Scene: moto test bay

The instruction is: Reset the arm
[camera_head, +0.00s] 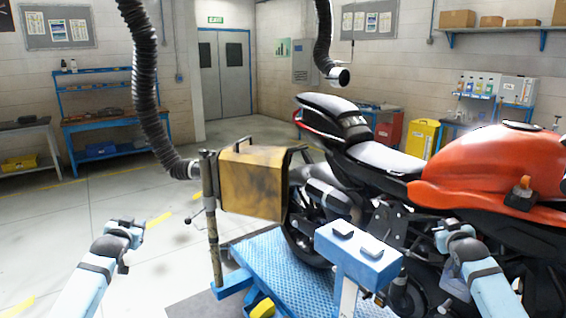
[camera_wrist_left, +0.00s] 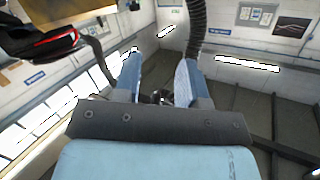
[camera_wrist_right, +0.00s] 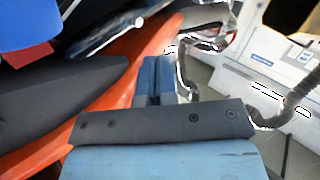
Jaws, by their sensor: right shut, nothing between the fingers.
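My left gripper (camera_head: 124,236) is at the lower left of the head view, over the bare floor and apart from the motorcycle. In the left wrist view its two blue fingers (camera_wrist_left: 158,75) stand wide apart with nothing between them. My right gripper (camera_head: 452,236) is at the lower right, in front of the orange motorcycle's (camera_head: 480,165) side. In the right wrist view its fingers (camera_wrist_right: 157,78) are together and empty, with the orange bodywork behind them. Whether it touches the motorcycle cannot be told.
The motorcycle stands on a blue lift platform (camera_head: 290,270). A worn yellow box (camera_head: 252,182) on a post stands between the arms. A blue stand (camera_head: 358,262) with two dark pads is near my right arm. Black hoses (camera_head: 145,85) hang from above. Floor at left is clear.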

